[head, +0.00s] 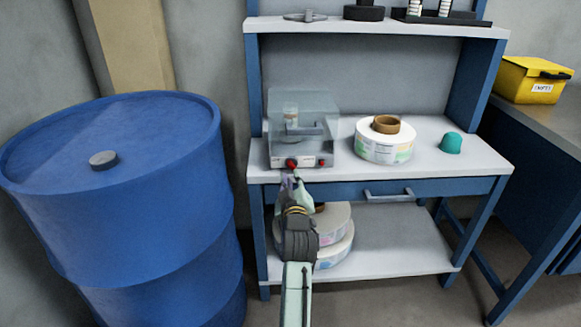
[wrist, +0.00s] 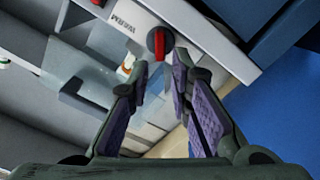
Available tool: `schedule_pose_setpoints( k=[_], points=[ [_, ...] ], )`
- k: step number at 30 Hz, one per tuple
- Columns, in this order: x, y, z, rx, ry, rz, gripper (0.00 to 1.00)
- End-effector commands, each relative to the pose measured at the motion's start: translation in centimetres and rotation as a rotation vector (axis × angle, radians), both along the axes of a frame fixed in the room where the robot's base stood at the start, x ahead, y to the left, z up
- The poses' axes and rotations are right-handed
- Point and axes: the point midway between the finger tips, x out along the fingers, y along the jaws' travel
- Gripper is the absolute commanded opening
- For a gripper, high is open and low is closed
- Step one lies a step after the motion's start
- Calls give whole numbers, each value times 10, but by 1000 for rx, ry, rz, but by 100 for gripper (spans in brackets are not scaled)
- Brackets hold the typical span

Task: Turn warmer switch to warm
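The warmer (head: 292,147) is a small pale box with a clear cover, standing on the left of the bench top. Its front has two red knobs; the left one is the switch (head: 291,163), and the right one (head: 322,162) sits apart from it. In the wrist view the switch (wrist: 158,42) is a black dial with a red bar, and a "WARM" label (wrist: 121,22) is printed to its left. My gripper (head: 293,178) is just in front of the left knob. In the wrist view its fingers (wrist: 160,64) are apart, with the dial just beyond the tips; contact is not clear.
A white label reel (head: 384,147) and a teal dome (head: 450,143) stand on the bench top to the right. A drawer handle (head: 388,195) juts out below. More reels (head: 335,225) lie on the lower shelf. A blue drum (head: 120,190) stands close at left.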

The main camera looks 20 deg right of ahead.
Motion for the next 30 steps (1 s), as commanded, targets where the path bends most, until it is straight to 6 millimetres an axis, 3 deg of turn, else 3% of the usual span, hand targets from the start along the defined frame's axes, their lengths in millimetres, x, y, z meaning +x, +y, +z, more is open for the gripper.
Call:
schedule_pose_setpoints(
  k=[3, 10, 20, 30],
  points=[
    [22, -6, 3, 0, -1, 1, 19],
    [46, -12, 1, 1, -1, 2, 19],
    [50, -13, 0, 1, -1, 2, 19],
    [50, -13, 0, 1, -1, 2, 0]
  ],
)
